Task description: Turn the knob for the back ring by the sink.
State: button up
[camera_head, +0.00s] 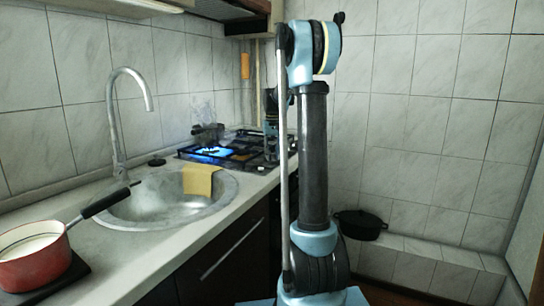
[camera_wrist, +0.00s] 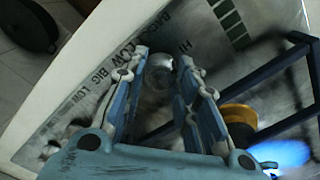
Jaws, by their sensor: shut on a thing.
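In the wrist view my gripper (camera_wrist: 162,68) has its two blue-and-white fingers on either side of a round silver knob (camera_wrist: 158,78), closed on it. The knob is on a grey control panel (camera_wrist: 62,112) printed with BACK, BIG, LOW and HI marks; which ring it serves I cannot tell for sure. In the head view my gripper (camera_head: 271,145) reaches down at the right end of the gas hob (camera_head: 240,160), and the knob is hidden there. A blue flame (camera_head: 212,151) burns on the hob's sink side; its glow also shows in the wrist view (camera_wrist: 284,154).
A dark pot (camera_head: 207,132) is by the flame. The steel sink (camera_head: 150,205) with a yellow cloth (camera_head: 201,180) lies left of the hob. A red saucepan (camera_head: 35,265) stands at the front left. A black pot (camera_head: 360,224) sits on the tiled ledge. Dark grate bars (camera_wrist: 265,72) run beside my fingers.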

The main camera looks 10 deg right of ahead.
jog(key=shift+n, duration=0.8)
jog(key=o, duration=1.1)
notch_tip(320, 180, up, 12)
jog(key=shift+f, duration=0.1)
